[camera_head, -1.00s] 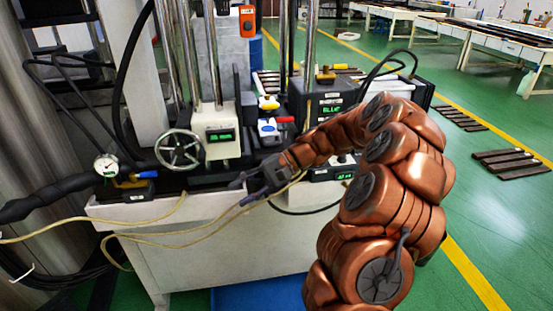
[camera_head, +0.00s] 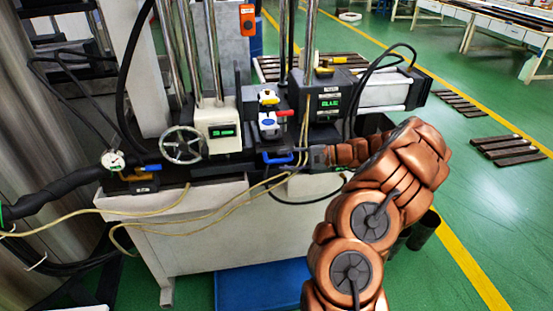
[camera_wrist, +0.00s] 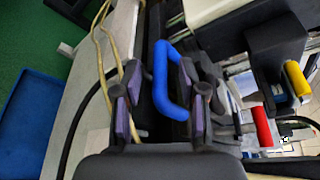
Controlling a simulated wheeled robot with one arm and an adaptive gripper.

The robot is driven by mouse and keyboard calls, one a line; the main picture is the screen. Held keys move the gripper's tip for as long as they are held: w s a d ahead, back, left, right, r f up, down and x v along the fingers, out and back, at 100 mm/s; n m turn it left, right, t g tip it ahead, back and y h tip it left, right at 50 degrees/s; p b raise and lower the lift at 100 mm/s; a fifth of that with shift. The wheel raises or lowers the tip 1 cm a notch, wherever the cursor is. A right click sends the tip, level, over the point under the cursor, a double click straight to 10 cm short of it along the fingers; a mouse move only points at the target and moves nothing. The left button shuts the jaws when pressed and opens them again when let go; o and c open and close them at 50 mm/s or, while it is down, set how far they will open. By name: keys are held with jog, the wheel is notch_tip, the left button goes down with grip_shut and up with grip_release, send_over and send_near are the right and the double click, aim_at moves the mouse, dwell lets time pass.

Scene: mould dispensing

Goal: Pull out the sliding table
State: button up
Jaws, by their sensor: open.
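A blue U-shaped handle (camera_head: 278,159) sits low on the front of the machine, below a dark carriage with blue, white and red parts (camera_head: 268,124). I take this as the sliding table's handle; its link to the table is not clear. My gripper (camera_head: 300,157) is at the handle's right side. In the wrist view the same handle (camera_wrist: 161,75) lies between my two fingers (camera_wrist: 160,97), which have purple-grey pads. The fingers are open, with the handle closer to the right finger. Whether either pad touches it I cannot tell.
Yellow cables (camera_head: 228,203) hang along the white bench front (camera_head: 210,240) and pass close to my gripper. A black unit (camera_head: 325,96) stands at the right.

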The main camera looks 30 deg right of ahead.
jog(key=shift+p+x, duration=0.35)
jog(key=shift+x, duration=1.3)
jog(key=shift+c, duration=0.3)
jog(key=c, duration=0.7)
grip_shut()
jog(key=shift+a+f, duration=0.1)
